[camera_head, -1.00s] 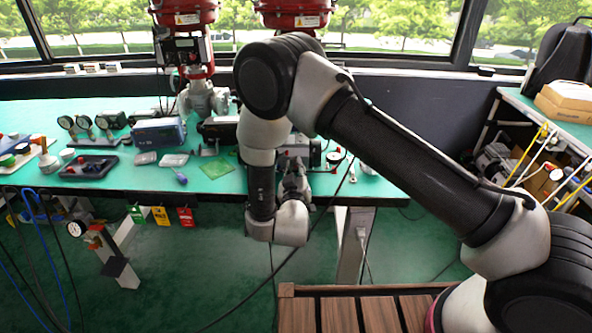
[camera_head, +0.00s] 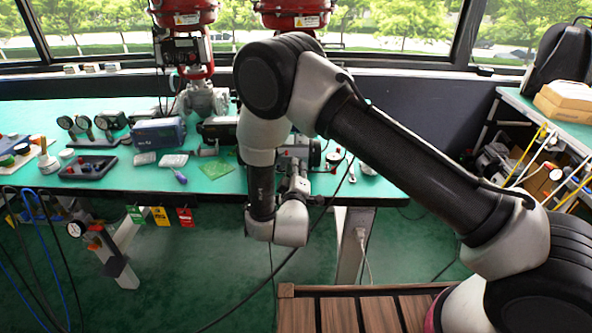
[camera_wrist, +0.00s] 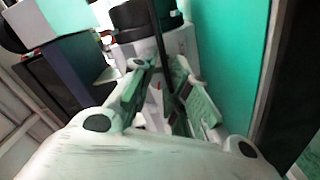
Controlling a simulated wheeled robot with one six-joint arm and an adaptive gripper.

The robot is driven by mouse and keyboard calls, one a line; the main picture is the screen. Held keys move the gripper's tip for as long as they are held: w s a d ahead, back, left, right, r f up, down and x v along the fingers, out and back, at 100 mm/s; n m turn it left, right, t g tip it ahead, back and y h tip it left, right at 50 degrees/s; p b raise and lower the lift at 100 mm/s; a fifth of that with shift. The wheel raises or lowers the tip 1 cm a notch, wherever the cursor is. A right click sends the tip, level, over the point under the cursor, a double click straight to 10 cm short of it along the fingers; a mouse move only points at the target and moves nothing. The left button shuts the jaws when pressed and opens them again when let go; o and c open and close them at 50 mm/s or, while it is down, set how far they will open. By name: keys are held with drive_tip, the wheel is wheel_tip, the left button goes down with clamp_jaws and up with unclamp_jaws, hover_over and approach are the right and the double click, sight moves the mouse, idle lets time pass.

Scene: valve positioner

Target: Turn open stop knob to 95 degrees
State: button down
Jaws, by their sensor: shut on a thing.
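My gripper (camera_wrist: 160,66) shows in the wrist view with its fingers drawn close together, shut on a small part at the front of the equipment. This is likely the open stop knob, but the fingers hide most of it and I cannot read its angle. A black and white cylindrical body (camera_wrist: 145,18) stands just beyond the fingertips. In the head view my gripper (camera_head: 293,168) reaches the bench's front edge, up against a grey and black device (camera_head: 313,150). My forearm hides part of this device, and no knob can be made out there.
The green bench (camera_head: 215,181) carries a dark tray (camera_head: 88,168), a blue box (camera_head: 158,133), gauges (camera_head: 66,122) and a red-topped valve (camera_head: 184,12). Coloured tags (camera_head: 160,216) hang at its front edge. A side shelf with boxes (camera_head: 563,99) stands at right.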

idle(0.4)
drive_tip(key=c, duration=1.3)
unclamp_jaws()
drive_tip(key=shift+c, duration=0.2)
drive_tip(key=s, duration=0.7)
drive_tip(key=shift+s, duration=0.3)
drive_tip(key=shift+s+a, duration=0.1)
drive_tip(key=shift+a, duration=0.05)
